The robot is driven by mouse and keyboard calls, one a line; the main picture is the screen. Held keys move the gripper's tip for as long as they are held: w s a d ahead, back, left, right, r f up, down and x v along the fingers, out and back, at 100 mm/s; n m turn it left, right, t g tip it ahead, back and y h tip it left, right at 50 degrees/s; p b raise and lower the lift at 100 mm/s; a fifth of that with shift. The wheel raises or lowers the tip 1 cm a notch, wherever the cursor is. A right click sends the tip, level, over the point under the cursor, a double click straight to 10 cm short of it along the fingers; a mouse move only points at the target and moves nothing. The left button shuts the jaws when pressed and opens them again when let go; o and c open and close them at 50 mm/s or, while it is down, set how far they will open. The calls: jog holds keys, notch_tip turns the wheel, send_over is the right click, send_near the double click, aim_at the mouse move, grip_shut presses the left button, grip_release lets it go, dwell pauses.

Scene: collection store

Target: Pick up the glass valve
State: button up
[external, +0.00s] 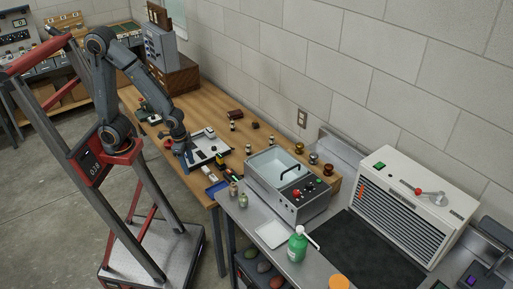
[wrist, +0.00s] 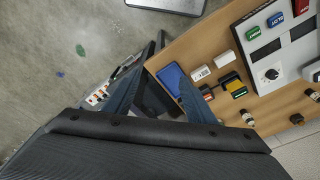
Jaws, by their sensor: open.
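Several small, pale-and-dark upright pieces that look like glass valves stand on the wooden bench, one (external: 248,149) right of the white panel and another (external: 232,126) behind it. In the wrist view one such piece (wrist: 247,117) shows at the right, near the panel's corner, and another (wrist: 314,96) at the right edge. I cannot tell which one is the glass valve. My gripper (external: 187,156) is over the bench's front edge, left of these pieces. In the wrist view my gripper (wrist: 158,95) is open, with nothing seen between its fingers.
A white panel (external: 214,155) with dark slots lies on the bench (external: 186,92). A blue piece (wrist: 173,76) and small boxes (wrist: 224,59) lie near the bench edge. A lidded metal tank (external: 302,207) stands to the right.

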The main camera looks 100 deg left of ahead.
notch_tip(320, 180, up, 3)
jog(key=m+g+y+b, duration=0.3)
jog(key=m+y+b, duration=0.3)
jog(key=m+y, duration=0.95)
send_over(248, 148)
jog(key=d, duration=0.2)
jog(key=m+h, duration=0.2)
notch_tip(248, 148, down, 19)
jog(key=shift+w+a, duration=0.15)
jog(key=shift+f+t, duration=0.3)
jog(key=shift+a+f+n, duration=0.2)
jog(key=shift+a+n, duration=0.05)
jog(key=shift+a, duration=0.05)
jog(key=shift+p+x, duration=1.45)
jog(key=shift+x, duration=2.15)
